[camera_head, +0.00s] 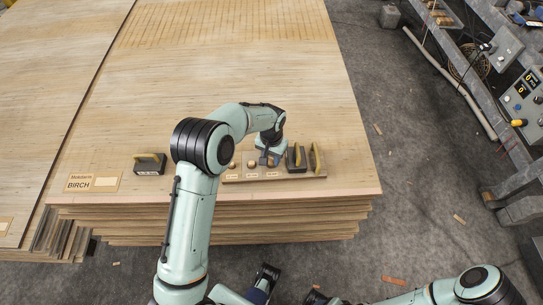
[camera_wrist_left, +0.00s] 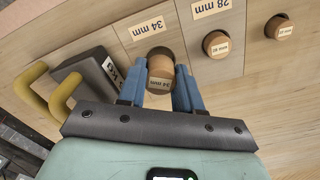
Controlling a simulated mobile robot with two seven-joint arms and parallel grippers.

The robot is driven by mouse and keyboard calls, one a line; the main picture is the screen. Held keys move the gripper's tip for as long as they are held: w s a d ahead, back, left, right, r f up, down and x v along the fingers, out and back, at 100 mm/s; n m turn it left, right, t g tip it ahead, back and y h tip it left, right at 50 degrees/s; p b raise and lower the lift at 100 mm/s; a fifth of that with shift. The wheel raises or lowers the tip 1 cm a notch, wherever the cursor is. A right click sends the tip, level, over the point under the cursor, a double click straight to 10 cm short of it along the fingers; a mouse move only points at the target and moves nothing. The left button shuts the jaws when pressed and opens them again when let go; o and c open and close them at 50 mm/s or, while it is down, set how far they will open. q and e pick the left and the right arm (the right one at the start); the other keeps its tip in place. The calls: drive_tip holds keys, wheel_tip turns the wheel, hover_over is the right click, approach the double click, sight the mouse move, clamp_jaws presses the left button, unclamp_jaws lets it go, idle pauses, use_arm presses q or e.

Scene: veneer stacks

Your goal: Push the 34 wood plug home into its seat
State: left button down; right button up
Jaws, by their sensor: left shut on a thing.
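The 34 mm plug (camera_wrist_left: 160,70) is a round wooden plug with a "34 mm" label on its end. It stands at the 34 mm place of a pale wooden board (camera_head: 232,181), below the printed 34 mm label (camera_wrist_left: 147,28) in the left wrist view. My left gripper (camera_head: 268,160) is shut on it, with one blue finger on each side (camera_wrist_left: 160,92). In the head view the gripper covers the plug.
The 28 mm plug (camera_wrist_left: 216,45) and a smaller plug (camera_wrist_left: 279,27) sit on the board. Another handled block (camera_head: 150,164) lies left. The veneer beyond the board is clear.

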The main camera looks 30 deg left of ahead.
sight(271, 158)
use_arm(q)
drive_tip(key=shift+f+b, duration=0.55)
drive_tip(key=shift+f, duration=0.35)
drive_tip(key=c, duration=0.7)
unclamp_jaws()
wheel_tip(271, 158, up, 14)
drive_tip(key=shift+f+p, duration=0.25)
drive_tip(key=shift+p, duration=0.6)
drive_tip(key=shift+s, duration=0.1)
